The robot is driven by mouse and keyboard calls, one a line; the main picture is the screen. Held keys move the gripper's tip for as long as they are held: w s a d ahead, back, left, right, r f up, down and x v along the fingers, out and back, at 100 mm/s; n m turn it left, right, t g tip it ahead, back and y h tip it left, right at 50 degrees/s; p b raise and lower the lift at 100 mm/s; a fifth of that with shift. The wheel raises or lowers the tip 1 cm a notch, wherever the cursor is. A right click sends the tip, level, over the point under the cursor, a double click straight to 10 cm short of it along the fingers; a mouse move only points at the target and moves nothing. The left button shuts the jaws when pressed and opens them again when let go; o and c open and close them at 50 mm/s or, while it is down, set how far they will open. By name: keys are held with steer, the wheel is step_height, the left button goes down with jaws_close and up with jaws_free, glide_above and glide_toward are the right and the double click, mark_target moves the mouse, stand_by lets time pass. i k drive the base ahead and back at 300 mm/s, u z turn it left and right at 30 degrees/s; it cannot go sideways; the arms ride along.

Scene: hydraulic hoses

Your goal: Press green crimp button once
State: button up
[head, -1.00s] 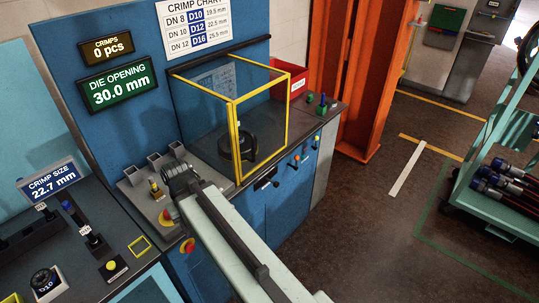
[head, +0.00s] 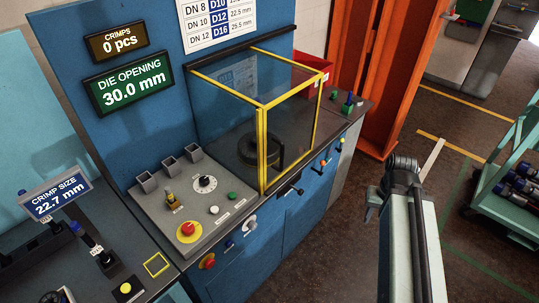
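The green button (head: 232,196) sits on the sloped grey control panel (head: 222,221) of the blue crimping machine, at the panel's right end. A white button (head: 214,210) is just left of it. A red mushroom button on a yellow base (head: 187,230) and a black-and-white dial (head: 205,183) share the panel. My gripper (head: 371,207) is at the end of my arm, to the right of the machine, over the floor and well apart from the button. Its fingers are small and dark, and their opening cannot be made out. Nothing hides the green button.
A yellow-framed clear guard (head: 262,150) stands right of the panel around a dark round die head. Displays read "CRIMPS 0 pcs" (head: 117,41) and "DIE OPENING 30.0 mm" (head: 129,80). An orange post (head: 385,85) and a teal hose cart (head: 503,205) stand at the right.

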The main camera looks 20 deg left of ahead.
mark_target(231, 195)
steer(key=u, duration=0.05)
steer(key=k, duration=1)
steer(key=u, duration=0.9)
steer(key=i, duration=1)
